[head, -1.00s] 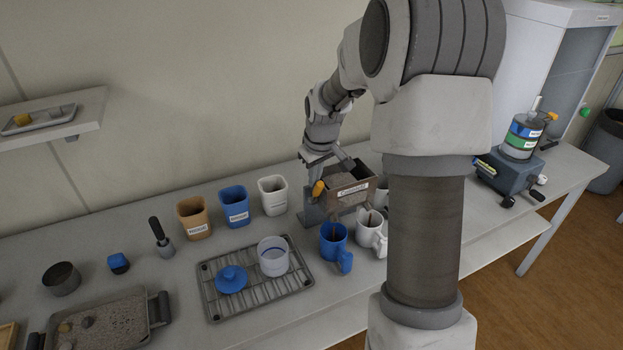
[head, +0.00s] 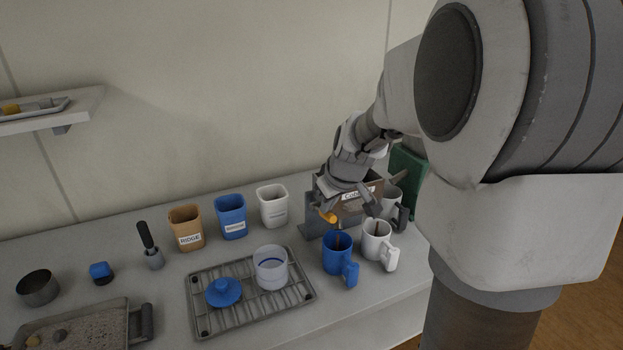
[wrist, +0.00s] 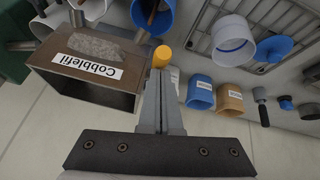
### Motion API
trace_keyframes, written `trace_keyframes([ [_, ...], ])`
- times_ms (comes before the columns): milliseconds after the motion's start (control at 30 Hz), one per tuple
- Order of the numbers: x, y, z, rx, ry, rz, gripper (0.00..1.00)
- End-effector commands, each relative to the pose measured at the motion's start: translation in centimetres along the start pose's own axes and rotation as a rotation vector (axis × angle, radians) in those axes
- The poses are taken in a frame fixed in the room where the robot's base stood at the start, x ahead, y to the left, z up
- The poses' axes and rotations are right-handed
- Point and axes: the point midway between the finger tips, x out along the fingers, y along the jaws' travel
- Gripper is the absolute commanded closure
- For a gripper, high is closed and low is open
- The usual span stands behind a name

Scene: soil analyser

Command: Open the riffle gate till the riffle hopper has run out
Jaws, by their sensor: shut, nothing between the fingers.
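The riffle hopper is a brown box labelled Cobblefil (head: 360,192); it also shows in the wrist view (wrist: 112,91), with a grey grainy patch above its label. The riffle gate's orange handle (head: 327,217) is at the box's left front; in the wrist view the handle (wrist: 162,56) is just beyond my fingertips. My gripper (wrist: 161,68) is shut with nothing between its fingers, close beside or touching the handle. A blue mug (head: 338,262) and a white mug (head: 377,250) stand below. Thin brown streaks run down into both mugs. The hopper's inside is mostly hidden.
A wire rack (head: 240,318) with a clear cup (head: 271,280) and blue lid (head: 223,292) is left of the mugs. Tan (head: 187,222), blue (head: 231,212) and white (head: 273,213) containers stand behind it.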

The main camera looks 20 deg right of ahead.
Motion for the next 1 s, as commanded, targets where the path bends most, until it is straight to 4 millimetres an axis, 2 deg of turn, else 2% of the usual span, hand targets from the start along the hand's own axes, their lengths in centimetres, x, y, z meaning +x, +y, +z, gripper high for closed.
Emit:
trace_keyframes([
  [767, 0.4, -0.2, 0.9, 0.001, -0.005, -0.002, 1.0],
  [1000, -1.0, 0.0, -0.6, -0.001, -0.002, -0.001, 1.0],
])
